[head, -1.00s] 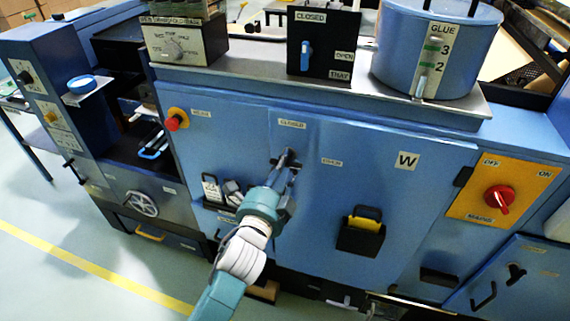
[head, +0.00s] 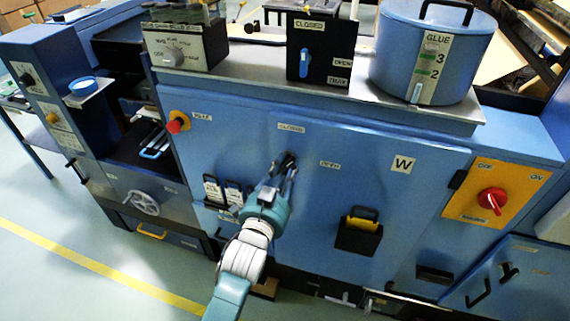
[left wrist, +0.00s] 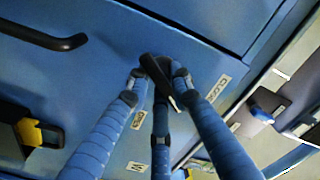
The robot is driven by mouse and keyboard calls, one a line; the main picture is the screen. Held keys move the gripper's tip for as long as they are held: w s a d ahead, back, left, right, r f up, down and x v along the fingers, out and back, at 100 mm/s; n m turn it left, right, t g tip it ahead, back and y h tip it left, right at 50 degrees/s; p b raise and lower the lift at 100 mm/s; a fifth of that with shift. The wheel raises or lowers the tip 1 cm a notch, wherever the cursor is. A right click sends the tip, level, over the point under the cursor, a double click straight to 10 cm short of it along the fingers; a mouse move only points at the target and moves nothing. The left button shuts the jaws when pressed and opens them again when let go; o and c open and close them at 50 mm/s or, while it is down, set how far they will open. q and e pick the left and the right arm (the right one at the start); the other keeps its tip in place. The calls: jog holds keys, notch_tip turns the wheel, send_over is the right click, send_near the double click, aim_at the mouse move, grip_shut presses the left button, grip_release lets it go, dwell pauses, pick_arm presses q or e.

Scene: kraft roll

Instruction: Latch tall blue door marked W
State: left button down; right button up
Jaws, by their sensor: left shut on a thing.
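The tall blue door (head: 325,205) with the W label (head: 403,164) fills the middle of the machine front in the head view. It looks flush with the frame. Its black latch handle (left wrist: 160,78) sits below the CLOSED label (head: 291,127) and left of the OPEN label (head: 330,164). My left gripper (head: 284,171) is shut on the latch handle, with its fingers on either side of it in the left wrist view (left wrist: 158,80). There the handle seems to point between the two labels, and the fingers partly hide it. My right gripper is out of view.
A black bin with a yellow item (head: 359,230) hangs on the door right of my arm. A red knob (head: 178,122) is at upper left, and a red MAINS switch (head: 492,199) is at right. A glue pot (head: 425,50) stands on top.

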pick_arm(q)
jog(key=n, duration=0.2)
jog(key=n+p, duration=0.1)
jog(key=shift+s+d+f+n, duration=0.1)
jog(key=shift+d+f+n, duration=0.05)
jog(key=shift+f+n, duration=0.15)
jog(key=shift+r+n+p, duration=0.1)
jog(key=shift+n+p, duration=0.55)
jog(key=shift+n, duration=1.05)
jog(key=c, duration=1.4)
grip_release()
jog(key=shift+d+r, duration=0.1)
jog(key=shift+c, duration=0.2)
jog(key=shift+r, duration=0.1)
jog(key=v, duration=1.2)
